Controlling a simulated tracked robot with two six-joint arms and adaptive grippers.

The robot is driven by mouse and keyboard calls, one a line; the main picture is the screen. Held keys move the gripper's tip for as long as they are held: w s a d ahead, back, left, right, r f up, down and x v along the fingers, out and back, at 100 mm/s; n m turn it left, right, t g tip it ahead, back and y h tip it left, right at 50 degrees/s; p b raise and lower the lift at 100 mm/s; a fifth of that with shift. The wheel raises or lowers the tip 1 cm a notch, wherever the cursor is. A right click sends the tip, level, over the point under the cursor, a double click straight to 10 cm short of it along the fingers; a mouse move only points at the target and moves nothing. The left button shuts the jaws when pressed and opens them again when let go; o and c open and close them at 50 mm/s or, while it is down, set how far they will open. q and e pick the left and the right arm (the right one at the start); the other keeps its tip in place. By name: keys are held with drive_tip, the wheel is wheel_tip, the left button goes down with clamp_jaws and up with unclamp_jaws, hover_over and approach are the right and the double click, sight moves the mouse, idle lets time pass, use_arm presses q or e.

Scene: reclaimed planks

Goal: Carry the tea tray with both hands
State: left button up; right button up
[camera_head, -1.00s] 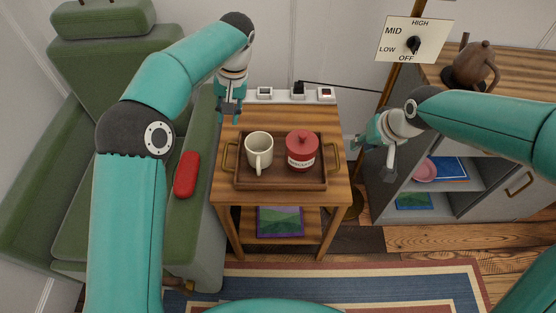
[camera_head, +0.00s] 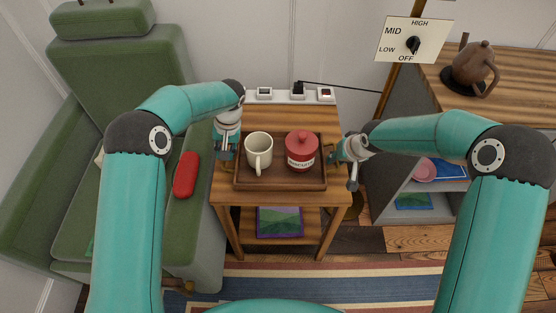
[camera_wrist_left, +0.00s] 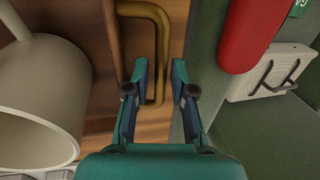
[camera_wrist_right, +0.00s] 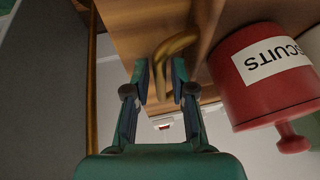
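The brown wooden tea tray (camera_head: 280,185) lies on the small side table, with a cream mug (camera_head: 259,150) and a red biscuit jar (camera_head: 301,152) on it. My left gripper (camera_wrist_left: 160,68) is open at the tray's left brass handle (camera_wrist_left: 161,40); the handle's bar shows between the fingertips. My right gripper (camera_wrist_right: 162,70) is open at the right brass handle (camera_wrist_right: 172,46), whose end shows between its fingertips. In the head view, my wrists hide most of both handles. The mug (camera_wrist_left: 38,100) and jar (camera_wrist_right: 265,75) also show in the wrist views.
The wooden side table (camera_head: 285,115) stands between a green armchair (camera_head: 120,75) with a red object (camera_head: 186,174) on its arm and a grey cabinet (camera_head: 440,200). A brown teapot (camera_head: 474,66) stands on the cabinet. A striped rug (camera_head: 300,285) lies in front.

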use_arm(q)
drive_tip(key=shift+a+f, duration=0.1)
drive_tip(key=shift+f, duration=0.35)
use_arm(e)
drive_tip(key=shift+w+f, duration=0.2)
drive_tip(key=shift+f, duration=0.2)
use_arm(q)
clamp_jaws()
use_arm(e)
clamp_jaws()
use_arm(q)
drive_tip(key=shift+r, duration=0.1)
use_arm(e)
drive_tip(key=shift+r, duration=0.15)
